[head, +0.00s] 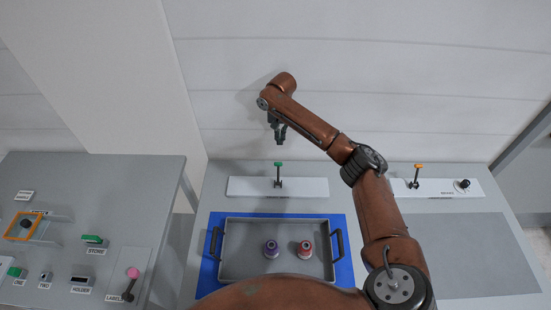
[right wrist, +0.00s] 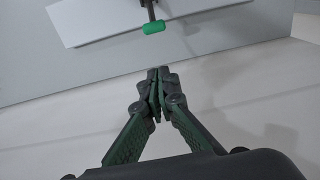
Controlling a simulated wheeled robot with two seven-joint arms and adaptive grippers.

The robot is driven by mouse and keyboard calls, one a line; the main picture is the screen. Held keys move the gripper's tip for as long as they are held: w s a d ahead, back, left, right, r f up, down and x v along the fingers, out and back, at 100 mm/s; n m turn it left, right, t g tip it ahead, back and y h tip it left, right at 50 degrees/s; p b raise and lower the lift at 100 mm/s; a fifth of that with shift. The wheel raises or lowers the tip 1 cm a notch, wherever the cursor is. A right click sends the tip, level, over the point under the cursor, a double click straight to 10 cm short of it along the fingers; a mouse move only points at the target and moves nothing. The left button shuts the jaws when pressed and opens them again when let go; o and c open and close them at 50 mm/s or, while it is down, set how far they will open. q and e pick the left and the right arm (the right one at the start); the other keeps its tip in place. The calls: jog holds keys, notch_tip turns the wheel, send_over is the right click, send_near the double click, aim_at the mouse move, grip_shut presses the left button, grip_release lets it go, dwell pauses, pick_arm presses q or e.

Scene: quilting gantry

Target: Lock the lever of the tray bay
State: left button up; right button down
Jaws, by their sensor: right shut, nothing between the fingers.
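A lever with a green tip (head: 278,165) stands upright on a white panel (head: 245,187) behind the tray. The grey tray (head: 232,250) has dark side handles, lies on a blue mat (head: 205,278) and holds a purple spool (head: 271,249) and a red spool (head: 305,249). My right gripper (head: 281,142) is shut and empty, above and apart from the green lever. In the right wrist view the gripper (right wrist: 157,72) points toward the green lever tip (right wrist: 154,28), with a gap between them. My left gripper is not in view.
Another white panel at the right carries an orange-tipped lever (head: 419,168) and a dark knob (head: 464,184). A grey mat (head: 470,245) lies bare before it. A left table holds labelled parts and a pink-tipped lever (head: 133,273). A pale wall rises behind.

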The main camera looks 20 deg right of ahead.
aim_at(278, 173)
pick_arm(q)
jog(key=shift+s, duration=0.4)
pick_arm(e)
notch_tip(278, 173, down, 9)
jog(key=s+a, duration=0.1)
jog(key=s, duration=0.1)
jog(key=shift+a+r, duration=0.15)
jog(key=shift+a, duration=0.05)
dwell(0.5)
